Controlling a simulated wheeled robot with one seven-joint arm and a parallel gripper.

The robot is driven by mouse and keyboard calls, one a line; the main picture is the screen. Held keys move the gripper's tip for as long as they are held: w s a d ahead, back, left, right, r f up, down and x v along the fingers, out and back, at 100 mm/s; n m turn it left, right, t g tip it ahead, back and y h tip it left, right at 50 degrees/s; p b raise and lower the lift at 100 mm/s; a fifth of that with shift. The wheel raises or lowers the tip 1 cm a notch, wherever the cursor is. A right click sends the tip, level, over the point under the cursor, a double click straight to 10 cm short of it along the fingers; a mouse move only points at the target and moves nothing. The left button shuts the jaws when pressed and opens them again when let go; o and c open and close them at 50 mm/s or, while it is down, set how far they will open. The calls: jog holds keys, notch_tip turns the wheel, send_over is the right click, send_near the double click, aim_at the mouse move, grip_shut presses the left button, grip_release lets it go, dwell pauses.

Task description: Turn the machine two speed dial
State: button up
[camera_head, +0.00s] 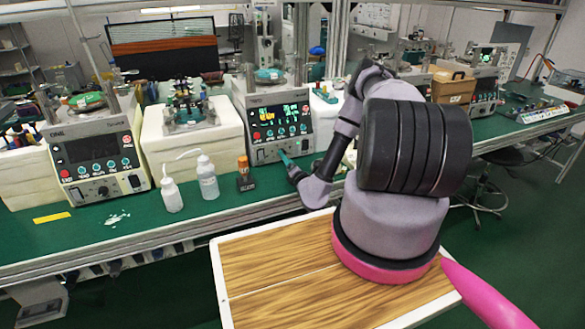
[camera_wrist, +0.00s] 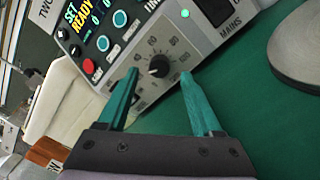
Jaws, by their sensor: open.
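Machine two (camera_head: 273,121) is a white-and-grey control unit with a lit display, standing on the green bench in the head view. Its panel, with part of a "TWO" label, also fills the top of the wrist view (camera_wrist: 118,58). In the head view my gripper (camera_head: 285,158) is at the machine's lower front, and the dial cannot be made out there.
A red button (camera_wrist: 89,67), teal buttons and a green mains light (camera_wrist: 185,13) surround the dial. An orange-capped bottle (camera_head: 244,170) and two white squeeze bottles (camera_head: 207,180) stand left of my gripper. Another similar machine (camera_head: 98,160) is at the far left.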

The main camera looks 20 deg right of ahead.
jog(key=s, duration=0.8)
jog(key=shift+s+d+f, duration=0.2)
jog(key=shift+s, duration=0.05)
jog(key=shift+w, duration=0.1)
